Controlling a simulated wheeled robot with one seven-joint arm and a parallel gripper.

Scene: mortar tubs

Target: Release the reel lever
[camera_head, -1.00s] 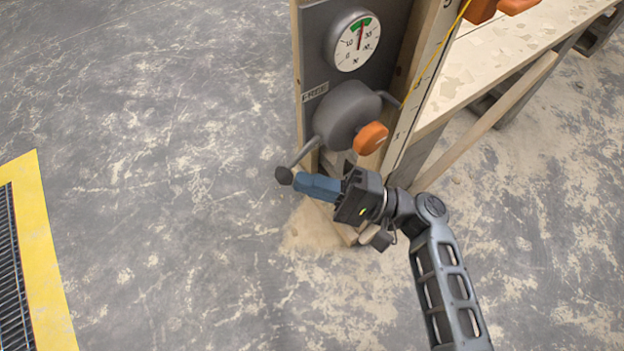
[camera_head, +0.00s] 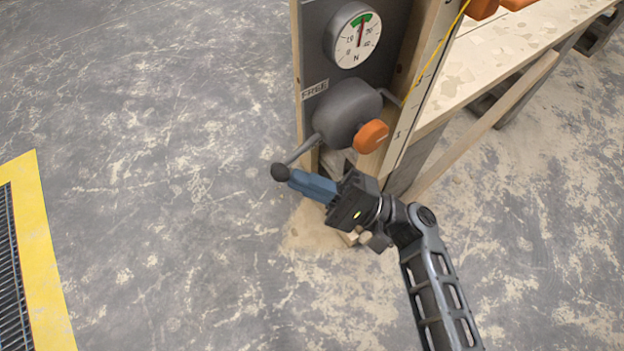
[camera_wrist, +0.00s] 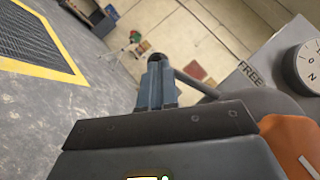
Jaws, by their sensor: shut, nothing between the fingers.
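The reel (camera_head: 345,113) is a dark grey rounded housing on an upright grey board. Its lever (camera_head: 302,151) is a thin rod pointing down and left, ending in a dark ball knob (camera_head: 280,172). My gripper (camera_head: 292,180) has blue fingers, shut and empty, with the tips at or against the knob. In the wrist view the knob (camera_wrist: 157,57) shows just beyond the fingertips, and the lever rod (camera_wrist: 197,84) runs right from behind them. Contact cannot be told for certain. A label reading FREE (camera_head: 315,89) is above the reel.
A dial gauge (camera_head: 357,40) sits above the reel, its needle in the green band. An orange knob (camera_head: 371,136) is on the reel's right. A yellow line (camera_head: 436,50) runs up the board's right side. A wooden bench (camera_head: 510,60) stands right. The floor at left is clear up to a yellow-edged grate (camera_head: 45,245).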

